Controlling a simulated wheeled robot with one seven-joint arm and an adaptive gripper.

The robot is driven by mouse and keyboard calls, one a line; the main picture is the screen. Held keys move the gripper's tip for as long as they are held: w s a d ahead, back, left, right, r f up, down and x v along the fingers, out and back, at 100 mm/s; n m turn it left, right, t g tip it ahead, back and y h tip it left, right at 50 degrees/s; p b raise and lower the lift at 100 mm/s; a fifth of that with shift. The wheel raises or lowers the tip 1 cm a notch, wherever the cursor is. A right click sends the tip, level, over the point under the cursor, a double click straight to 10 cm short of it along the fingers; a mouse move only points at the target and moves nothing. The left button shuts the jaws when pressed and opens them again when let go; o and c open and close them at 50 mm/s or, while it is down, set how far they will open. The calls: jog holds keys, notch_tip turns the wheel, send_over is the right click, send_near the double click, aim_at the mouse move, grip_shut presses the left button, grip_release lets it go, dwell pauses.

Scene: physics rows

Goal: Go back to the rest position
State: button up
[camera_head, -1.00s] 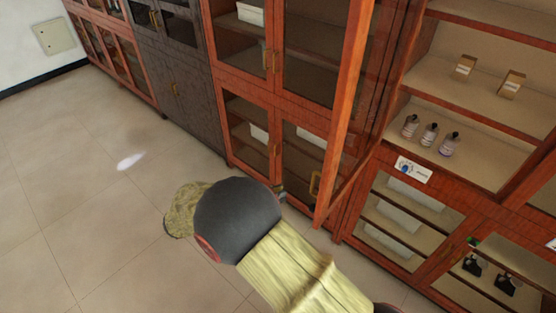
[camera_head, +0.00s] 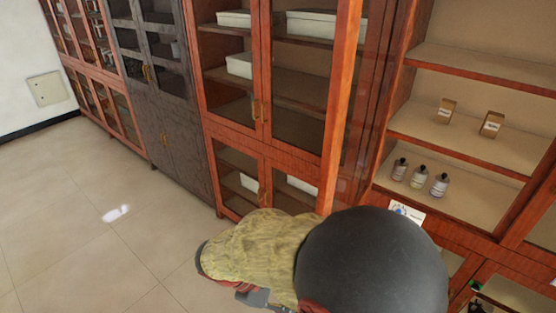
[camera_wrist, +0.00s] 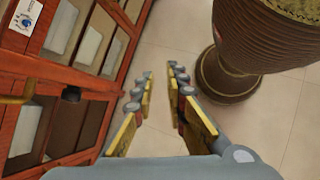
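My gripper (camera_wrist: 159,74) shows in the wrist view with its two fingers apart and nothing between them. Bare floor tiles show past the fingertips. In the head view my arm is folded across the lower middle, and only a small grey part of the gripper shows at the bottom edge. The arm is in front of the lower part of the wooden cabinet (camera_head: 291,143). No object is held.
An open-fronted shelf (camera_head: 470,150) at the right holds small boxes (camera_head: 446,111) and several bottles (camera_head: 419,177). A dark grey cabinet (camera_head: 165,120) stands farther left. In the wrist view, cabinet fronts (camera_wrist: 100,85) are close on the left. The floor (camera_head: 70,235) at left is clear.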

jog(key=s+d+r+m+t+y+b, duration=0.2)
jog(key=s+d+r+m+y+b, duration=0.2)
jog(key=d+m, duration=0.2)
jog(key=s+d+r+m+t+y+b, duration=0.3)
jog(key=s+d+r+m+b, duration=0.1)
jog(key=d+m, duration=0.3)
jog(key=shift+s+d+r+m+t+y+b, duration=0.15)
jog(key=shift+d+r+m+t+y+b, duration=0.2)
jog(key=shift+d+r+b, duration=0.65)
jog(key=shift+d+f+p, duration=0.2)
jog(key=shift+p, duration=0.1)
